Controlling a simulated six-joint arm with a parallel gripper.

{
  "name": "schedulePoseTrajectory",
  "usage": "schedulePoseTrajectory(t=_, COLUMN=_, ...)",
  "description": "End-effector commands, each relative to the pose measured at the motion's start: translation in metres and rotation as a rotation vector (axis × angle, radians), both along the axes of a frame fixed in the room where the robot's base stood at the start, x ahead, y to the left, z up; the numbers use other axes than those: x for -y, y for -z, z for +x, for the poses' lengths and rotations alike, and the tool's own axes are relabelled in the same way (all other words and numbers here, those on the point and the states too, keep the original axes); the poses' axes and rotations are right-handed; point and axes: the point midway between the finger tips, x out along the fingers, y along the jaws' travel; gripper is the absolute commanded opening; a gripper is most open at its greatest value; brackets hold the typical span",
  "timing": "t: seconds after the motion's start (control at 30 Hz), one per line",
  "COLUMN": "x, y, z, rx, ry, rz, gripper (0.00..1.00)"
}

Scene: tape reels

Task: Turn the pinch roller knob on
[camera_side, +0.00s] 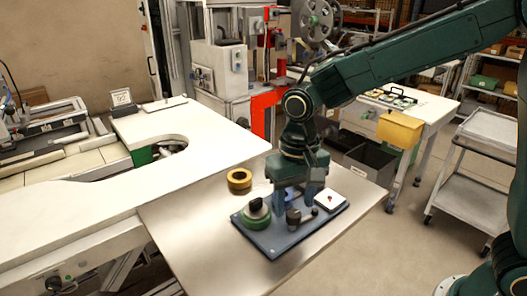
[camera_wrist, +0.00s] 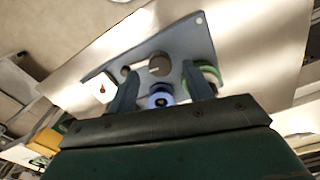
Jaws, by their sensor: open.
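A blue-grey plate (camera_side: 270,240) lies on the metal table. It carries a dark grey cylindrical knob (camera_side: 293,217), also in the wrist view (camera_wrist: 159,64), with a small peg (camera_wrist: 126,71) beside it. A white box with a red knob (camera_side: 329,200) sits on its right in the side view; the wrist view shows it too (camera_wrist: 103,89). No label shows which is the pinch roller knob. My gripper (camera_side: 293,203) points down over the plate, open and empty. In the wrist view its fingers (camera_wrist: 159,70) appear either side of the grey knob; contact is not visible.
A green reel with a black top (camera_side: 256,215) stands on the plate's left. A blue reel (camera_wrist: 160,98) sits near my fingers, partly hidden in the side view. A yellow-brown tape ring (camera_side: 239,181) lies behind the plate. The table's front left is clear.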

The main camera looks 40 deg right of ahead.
Motion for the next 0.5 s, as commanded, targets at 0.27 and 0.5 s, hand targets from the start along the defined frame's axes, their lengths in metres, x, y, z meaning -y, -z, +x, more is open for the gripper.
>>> schedulePoseTrajectory(t=0.27, x=0.0, y=0.023, z=0.0, rx=-0.001, ry=0.0, rz=-0.001, gripper=0.51)
schedulePoseTrajectory(t=0.5, x=0.0, y=0.025, z=0.0, rx=0.001, ry=0.0, rz=0.001, gripper=0.51)
